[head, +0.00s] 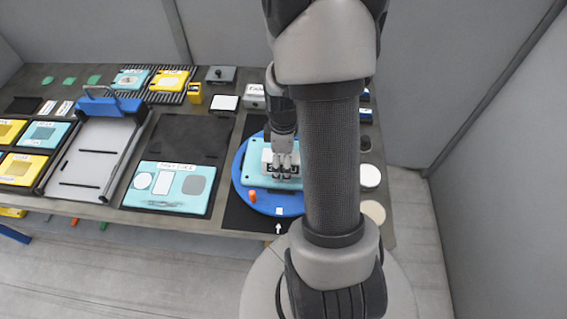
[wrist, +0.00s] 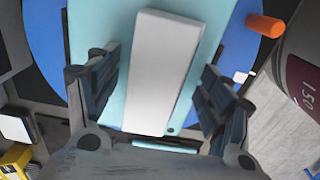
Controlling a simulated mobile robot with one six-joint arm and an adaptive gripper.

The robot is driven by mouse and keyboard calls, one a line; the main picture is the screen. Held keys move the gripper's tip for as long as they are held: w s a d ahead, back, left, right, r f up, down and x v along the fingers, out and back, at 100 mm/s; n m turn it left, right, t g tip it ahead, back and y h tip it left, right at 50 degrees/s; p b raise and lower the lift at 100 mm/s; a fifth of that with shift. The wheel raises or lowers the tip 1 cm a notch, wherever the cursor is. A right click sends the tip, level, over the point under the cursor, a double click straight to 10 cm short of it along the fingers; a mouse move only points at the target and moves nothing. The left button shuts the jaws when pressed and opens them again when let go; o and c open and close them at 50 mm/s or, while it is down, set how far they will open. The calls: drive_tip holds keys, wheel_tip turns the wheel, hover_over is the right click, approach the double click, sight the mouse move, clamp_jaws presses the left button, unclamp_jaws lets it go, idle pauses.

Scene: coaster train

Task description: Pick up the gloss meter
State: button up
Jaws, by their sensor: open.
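A white, box-shaped block, apparently the gloss meter (wrist: 163,70), lies on a teal plate (wrist: 205,60) on a blue round turntable (head: 243,187). In the wrist view it runs lengthwise between the fingers of my open gripper (wrist: 160,82). A gap shows on each side, and I see no clear contact. In the head view my gripper (head: 283,172) is over the plate, pointing down, and hides much of the block.
An orange peg (head: 252,196) stands on the turntable's near edge. A teal panel tray (head: 170,188) and a blue-topped frame (head: 108,107) are to the left. White discs (head: 370,176) lie on the right. A labelled white box (head: 253,95) stands behind.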

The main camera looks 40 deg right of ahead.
drive_tip(key=shift+r, duration=0.1)
drive_tip(key=shift+c, duration=0.3)
drive_tip(key=c, duration=1.5)
drive_tip(key=shift+r, duration=0.15)
